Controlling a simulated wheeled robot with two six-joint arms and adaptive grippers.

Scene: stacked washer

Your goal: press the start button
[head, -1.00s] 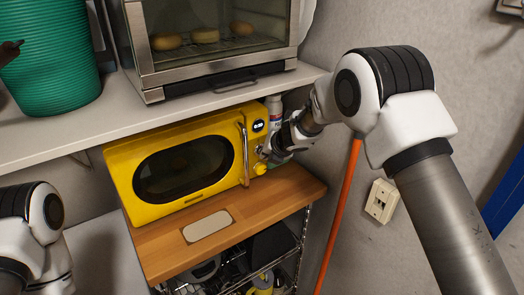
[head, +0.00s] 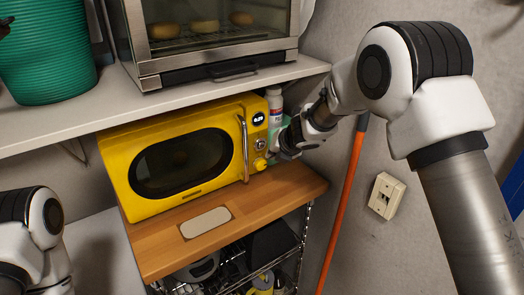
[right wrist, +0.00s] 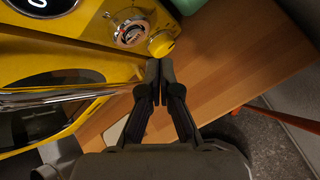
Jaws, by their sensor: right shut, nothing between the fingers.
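The yellow microwave (head: 182,165) stands on the wooden shelf. Its control strip at the right has a lit display (head: 258,118), a silver dial (head: 260,144) and a round yellow knob or button (head: 259,164) below. Which one is the start button is not labelled legibly. The right wrist view shows the silver dial (right wrist: 130,33) and yellow knob (right wrist: 161,43) near my fingertips. My right gripper (right wrist: 153,64) is shut and empty, just short of the yellow knob; contact is not apparent. In the head view it (head: 277,151) is right of the control strip. My left gripper is out of view.
The chrome door handle (head: 244,148) runs vertically left of the controls. A spray can or bottle (head: 275,105) stands behind, close to my right gripper. A toaster oven (head: 215,35) sits on the shelf above. An orange pole (head: 345,200) leans at the right.

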